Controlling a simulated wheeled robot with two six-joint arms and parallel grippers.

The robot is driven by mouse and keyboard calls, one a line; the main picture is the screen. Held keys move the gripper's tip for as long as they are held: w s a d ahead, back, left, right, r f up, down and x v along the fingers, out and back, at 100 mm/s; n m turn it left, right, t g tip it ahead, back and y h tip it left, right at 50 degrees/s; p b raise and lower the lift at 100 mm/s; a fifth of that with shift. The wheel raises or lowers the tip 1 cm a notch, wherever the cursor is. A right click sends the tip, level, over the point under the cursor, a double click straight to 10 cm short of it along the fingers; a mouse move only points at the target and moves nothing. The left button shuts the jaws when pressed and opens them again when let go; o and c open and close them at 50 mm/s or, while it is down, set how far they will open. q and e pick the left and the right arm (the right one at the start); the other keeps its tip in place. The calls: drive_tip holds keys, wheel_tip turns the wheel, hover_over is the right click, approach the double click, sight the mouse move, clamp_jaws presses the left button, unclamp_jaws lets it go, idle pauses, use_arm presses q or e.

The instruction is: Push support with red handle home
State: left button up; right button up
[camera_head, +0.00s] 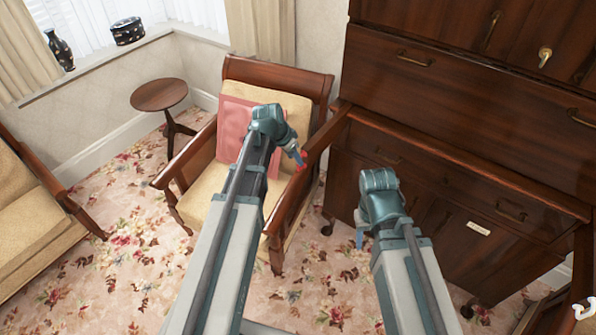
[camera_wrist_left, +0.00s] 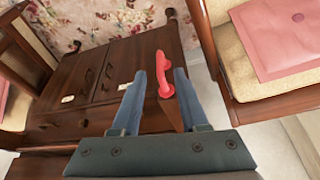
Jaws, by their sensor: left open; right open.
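The support is a brown wooden piece (camera_head: 325,137) sticking out from the left side of the dark wooden bureau (camera_head: 430,85). Its red handle (camera_head: 302,160) shows small beside my left gripper (camera_head: 298,153) in the head view. In the left wrist view, the red handle (camera_wrist_left: 163,72) stands on the end of the support (camera_wrist_left: 160,120). My left gripper (camera_wrist_left: 160,76) is open, its two blue fingers one on each side of the handle. I cannot tell whether they touch it. My right gripper (camera_head: 360,238) is open and empty in front of the bureau's lower part.
A cushioned armchair (camera_head: 205,195) with a pink flat item (camera_head: 233,130) stands close left of the bureau, its armrest near my left gripper. A round side table (camera_head: 160,95) and a sofa (camera_head: 28,215) are further left. Patterned carpet (camera_head: 120,280) is clear at front left.

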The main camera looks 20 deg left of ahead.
sight(298, 171)
use_arm(q)
drive_tip(key=b+x, duration=0.3)
drive_tip(key=x, duration=0.2)
clamp_jaws()
idle(1.4)
